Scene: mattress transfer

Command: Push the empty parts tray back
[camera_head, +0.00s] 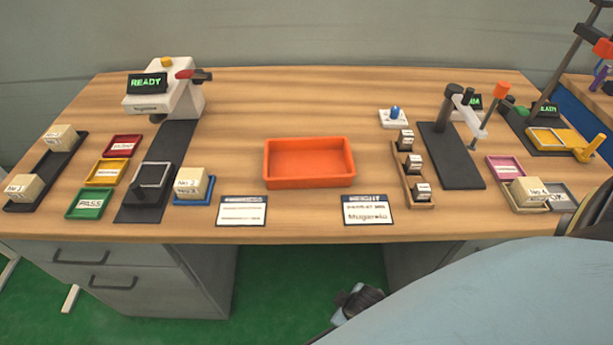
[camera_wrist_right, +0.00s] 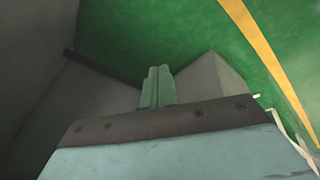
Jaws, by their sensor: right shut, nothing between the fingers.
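The empty parts tray (camera_head: 309,180) is an orange, open, rectangular tray. It sits near the middle of the wooden table in the head view, set back from the front edge, and nothing lies in it. My right gripper (camera_head: 357,299) shows in the head view in front of the table and below its front edge, well apart from the tray. In the right wrist view its fingers (camera_wrist_right: 157,86) are together with nothing between them, against the green floor. The tray does not show in the right wrist view. My left gripper is in neither view.
Two label cards (camera_head: 241,211) and (camera_head: 369,210) lie in front of the tray. A wooden rack (camera_head: 412,179) with small blocks stands to its right, a blue tray (camera_head: 193,191) with a box to its left. The table (camera_head: 300,110) behind the tray is clear.

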